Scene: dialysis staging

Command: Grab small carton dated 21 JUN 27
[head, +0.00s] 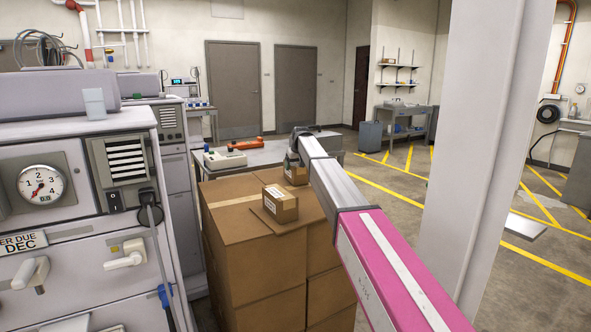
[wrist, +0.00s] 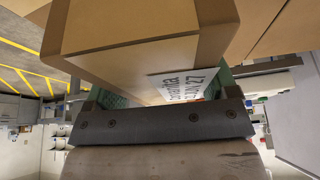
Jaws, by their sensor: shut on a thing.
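My gripper (head: 293,157) is at the far end of the stacked brown boxes, at the end of my arm. In the wrist view my gripper (wrist: 160,92) is shut on a small brown carton (wrist: 140,40), with a green finger on each side. The held carton's white label is upside down and partly cut off; it seems to read "JUN 27", with the day not clear. This carton (head: 296,175) shows partly behind my arm in the head view. I cannot tell whether it touches the box below. A second small carton (head: 281,205) sits nearer on the stack, its label unreadable.
The large box stack (head: 250,255) stands beside a white machine (head: 75,200) with a gauge on the left. A grey table (head: 265,152) with an orange tool (head: 245,144) is behind. A white pillar (head: 485,150) stands right; yellow-lined floor beyond is mostly open.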

